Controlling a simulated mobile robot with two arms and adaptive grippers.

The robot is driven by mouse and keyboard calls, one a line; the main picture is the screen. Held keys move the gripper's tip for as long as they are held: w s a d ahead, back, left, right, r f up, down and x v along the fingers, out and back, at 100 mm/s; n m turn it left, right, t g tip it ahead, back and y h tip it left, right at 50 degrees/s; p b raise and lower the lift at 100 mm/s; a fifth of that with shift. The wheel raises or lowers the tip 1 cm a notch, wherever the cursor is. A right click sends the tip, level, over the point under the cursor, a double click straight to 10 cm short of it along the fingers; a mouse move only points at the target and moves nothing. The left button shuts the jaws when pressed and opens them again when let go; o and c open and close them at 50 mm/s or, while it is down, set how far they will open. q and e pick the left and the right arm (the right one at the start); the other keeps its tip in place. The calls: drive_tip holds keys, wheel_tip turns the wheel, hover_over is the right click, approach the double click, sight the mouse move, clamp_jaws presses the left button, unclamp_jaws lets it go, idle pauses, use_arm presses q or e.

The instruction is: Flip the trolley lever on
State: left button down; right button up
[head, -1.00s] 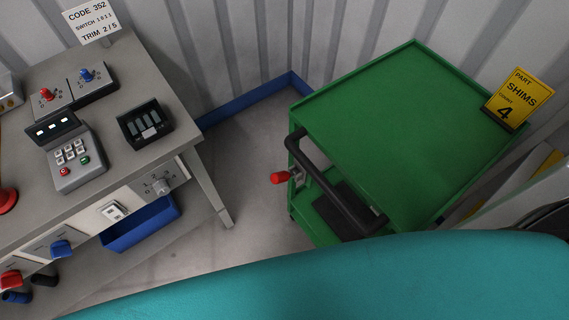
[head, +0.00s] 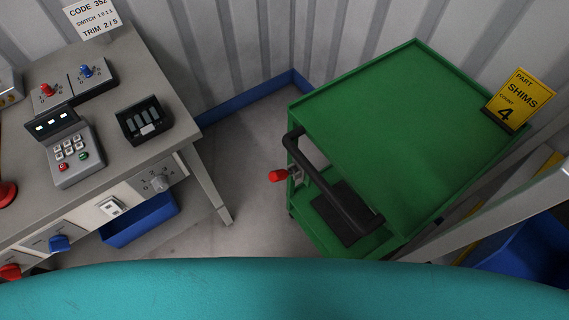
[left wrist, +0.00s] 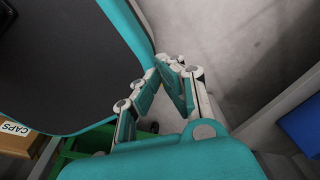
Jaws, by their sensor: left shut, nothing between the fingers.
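A green trolley (head: 415,130) with a black push handle (head: 335,185) stands right of centre in the head view. Its lever, with a red knob (head: 278,176), sticks out to the left from the trolley's near-left side, below the handle. In the left wrist view my left gripper (left wrist: 172,64) is shut and empty, with its fingertips together over grey floor. It is apart from the lever, which does not show in that view. Neither gripper is in the head view.
A grey workbench (head: 105,120) with a keypad box (head: 72,150) and switches stands on the left. A blue bin (head: 140,222) is under it. A yellow sign (head: 519,95) reading SHIMS 4 is on the trolley's right corner. Bare floor (head: 252,150) lies between bench and trolley.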

use_arm(q)
drive_tip(key=w+r+t, duration=0.1)
drive_tip(key=w+r, duration=0.2)
drive_tip(key=w, duration=0.5)
drive_tip(key=w+r+t, duration=0.1)
drive_tip(key=w+r, duration=0.2)
drive_tip(key=w, duration=0.5)
drive_tip(key=m+t+h+p, duration=0.2)
drive_tip(key=m+h, duration=0.5)
drive_tip(key=m, duration=0.1)
approach(282, 172)
wheel_tip(282, 172, up, 4)
drive_tip(key=shift+w+d+r, duration=0.1)
drive_tip(key=shift+w+d, duration=0.05)
drive_tip(key=shift+d, duration=0.05)
drive_tip(key=x, duration=1)
drive_tip(key=shift+a+f, duration=0.1)
drive_tip(key=shift+f, duration=0.1)
